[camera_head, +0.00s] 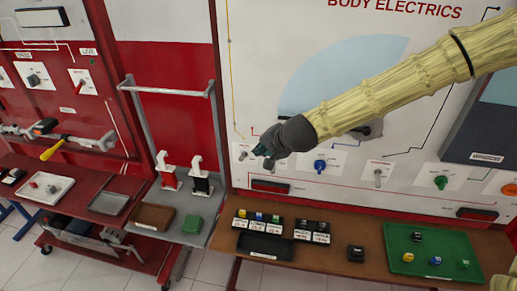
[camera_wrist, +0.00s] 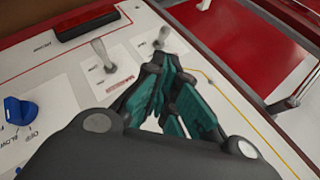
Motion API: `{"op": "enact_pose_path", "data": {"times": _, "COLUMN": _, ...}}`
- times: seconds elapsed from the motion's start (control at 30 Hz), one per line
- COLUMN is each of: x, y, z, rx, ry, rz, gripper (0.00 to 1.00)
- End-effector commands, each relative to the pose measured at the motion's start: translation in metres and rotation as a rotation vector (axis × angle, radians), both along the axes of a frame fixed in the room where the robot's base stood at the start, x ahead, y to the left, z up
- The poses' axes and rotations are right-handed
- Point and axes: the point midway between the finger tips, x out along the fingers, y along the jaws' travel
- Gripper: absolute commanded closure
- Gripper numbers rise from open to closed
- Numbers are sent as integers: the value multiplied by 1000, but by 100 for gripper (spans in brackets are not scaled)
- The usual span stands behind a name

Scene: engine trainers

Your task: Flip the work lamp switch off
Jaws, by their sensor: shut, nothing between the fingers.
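Two pale toggle switches show on the white panel in the wrist view, one (camera_wrist: 103,55) left of my fingers and one (camera_wrist: 160,38) just beyond their tips. The latter appears as the leftmost toggle (camera_head: 243,152) of the Body Electrics panel in the head view; the other is hidden there behind my gripper. The labels are too small to read, so I cannot tell which is the work lamp switch. My gripper (camera_head: 266,155) is shut and empty, close to the panel; its teal-padded fingers (camera_wrist: 158,68) show in the wrist view. Contact with a toggle cannot be told.
A blue knob (camera_head: 320,165), another toggle (camera_head: 378,175) and a green knob (camera_head: 440,182) line the panel to the right. Below is a brown bench (camera_head: 340,267) with a green tray (camera_head: 400,237). A grey rail (camera_head: 165,92) stands out at left.

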Motion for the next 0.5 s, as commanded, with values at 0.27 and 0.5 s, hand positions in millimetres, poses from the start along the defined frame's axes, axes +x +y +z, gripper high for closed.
{"op": "enact_pose_path", "data": {"times": 0.27, "x": 14, "y": 8, "z": -15, "rx": 0, "ry": 2, "rz": -1, "gripper": 100}}
{"op": "enact_pose_path", "data": {"times": 0.5, "x": 28, "y": 15, "z": -30, "rx": 0, "ry": 2, "rz": -2, "gripper": 100}}
